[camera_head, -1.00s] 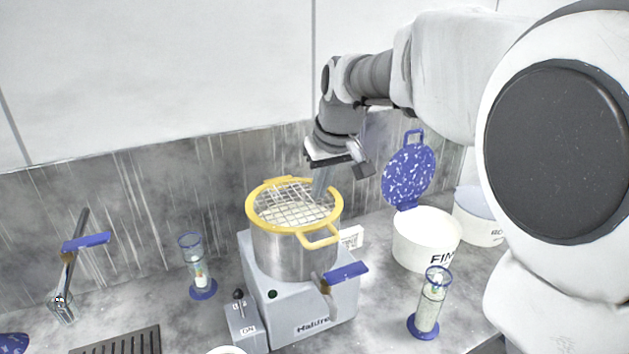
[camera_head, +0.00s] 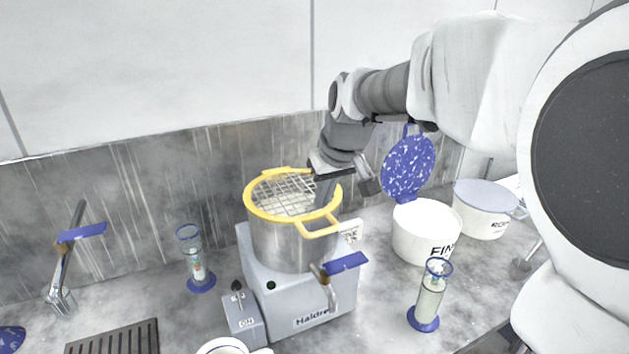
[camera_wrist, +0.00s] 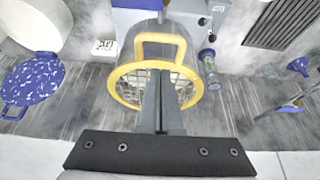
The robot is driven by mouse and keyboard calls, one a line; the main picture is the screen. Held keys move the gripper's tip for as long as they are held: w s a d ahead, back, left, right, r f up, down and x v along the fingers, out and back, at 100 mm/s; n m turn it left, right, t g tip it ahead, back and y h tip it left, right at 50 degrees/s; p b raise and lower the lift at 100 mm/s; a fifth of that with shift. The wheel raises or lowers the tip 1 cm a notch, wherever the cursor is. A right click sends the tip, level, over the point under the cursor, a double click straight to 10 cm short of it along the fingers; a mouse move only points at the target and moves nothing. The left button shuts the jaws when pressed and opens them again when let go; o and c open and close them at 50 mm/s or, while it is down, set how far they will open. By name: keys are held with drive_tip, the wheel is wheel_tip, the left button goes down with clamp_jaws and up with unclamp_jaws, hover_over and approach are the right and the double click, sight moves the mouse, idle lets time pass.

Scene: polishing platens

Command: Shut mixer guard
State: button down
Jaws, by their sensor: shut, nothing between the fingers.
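The mixer guard (camera_head: 281,196) is a yellow-rimmed wire grid with a yellow handle at its front. It lies across the top of the steel mixer bowl (camera_head: 283,247), looking level. The mixer body (camera_head: 312,300) is grey and stands under the bowl. My gripper (camera_head: 322,197) is at the guard's right rear side, pointing down, with its fingertips at or just over the rim; contact is not clear. In the wrist view my gripper (camera_wrist: 161,130) is shut and empty, its fingers overlapping the guard's grid (camera_wrist: 178,88) and hiding part of it.
A white bin (camera_head: 412,240) with a raised blue speckled lid stands right of the mixer, a second white bin (camera_head: 480,215) behind it. Glass cylinders stand left (camera_head: 197,262) and right (camera_head: 430,295) of the mixer. A small switch box (camera_head: 241,318) sits at its front left.

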drive_tip(key=f+b, duration=0.2)
drive_tip(key=b, duration=0.1)
drive_tip(key=shift+s+d+f+t, duration=0.1)
drive_tip(key=shift+s+f+t, duration=0.2)
drive_tip(key=shift+f, duration=0.1)
drive_tip(key=f+b, duration=0.2)
drive_tip(key=b, duration=0.1)
drive_tip(key=shift+s+d+f, duration=0.15)
drive_tip(key=shift+s+f, duration=0.2)
drive_tip(key=shift+f, duration=0.05)
drive_tip(key=shift+f, duration=0.15)
wheel_tip(320, 180, up, 13)
drive_tip(key=p, duration=0.3)
hover_over(323, 231)
drive_tip(key=s+d, duration=0.2)
drive_tip(key=s, duration=0.4)
drive_tip(key=s+d+f+m+h, duration=0.1)
drive_tip(key=s+d+f, duration=0.3)
drive_tip(key=s, duration=0.5)
drive_tip(key=s+d+f+m+h, duration=0.1)
drive_tip(key=s+d+f+m, duration=0.2)
drive_tip(key=s+f, duration=0.5)
drive_tip(key=shift+s+d+f+m, duration=0.3)
drive_tip(key=shift+s+d+f, duration=0.1)
drive_tip(key=shift+s+d, duration=0.25)
